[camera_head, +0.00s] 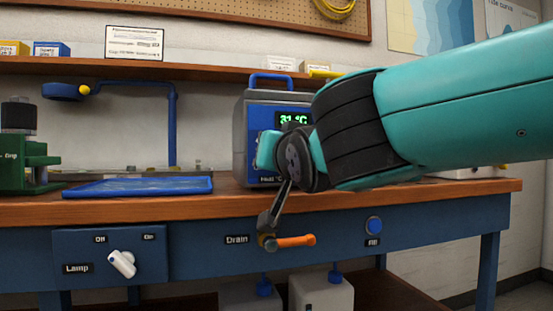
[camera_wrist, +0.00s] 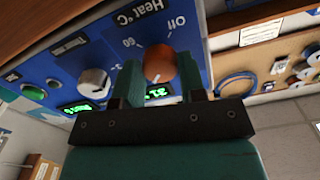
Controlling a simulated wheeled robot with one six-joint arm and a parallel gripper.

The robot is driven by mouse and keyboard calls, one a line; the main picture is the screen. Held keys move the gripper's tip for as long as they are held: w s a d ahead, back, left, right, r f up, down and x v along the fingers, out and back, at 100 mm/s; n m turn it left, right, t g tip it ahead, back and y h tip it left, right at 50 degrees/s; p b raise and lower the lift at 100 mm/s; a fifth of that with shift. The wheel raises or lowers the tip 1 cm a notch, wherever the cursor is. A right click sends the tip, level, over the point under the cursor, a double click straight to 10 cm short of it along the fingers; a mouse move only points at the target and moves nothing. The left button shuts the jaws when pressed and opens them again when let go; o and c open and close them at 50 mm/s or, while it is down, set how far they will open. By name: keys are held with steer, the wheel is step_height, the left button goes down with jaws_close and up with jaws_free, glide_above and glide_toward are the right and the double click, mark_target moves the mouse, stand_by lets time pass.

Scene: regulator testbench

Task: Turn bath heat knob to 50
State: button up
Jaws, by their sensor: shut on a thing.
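The bath (camera_head: 240,140) is a grey and blue box with a blue handle, standing on the bench in the head view. Its green display (camera_head: 293,119) reads about 31 °C. My gripper (camera_wrist: 159,72) is shut on this knob, one teal finger on each side. The knob's exact setting cannot be read. In the head view my gripper (camera_head: 268,150) and wrist cover much of the bath's front.
Beside the heat knob are a white knob (camera_wrist: 94,82) and a green button (camera_wrist: 33,92). Below the bath, a drain lever with an orange handle (camera_head: 296,241) projects from the bench front. A blue tray (camera_head: 140,187) lies left; a shelf (camera_head: 150,69) runs above.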

steer(key=shift+f, duration=0.15)
steer(key=o, duration=0.9)
steer(key=shift+s, duration=0.1)
steer(key=p+v, duration=0.1)
steer(key=v, duration=1.6)
steer(key=shift+s, duration=0.15)
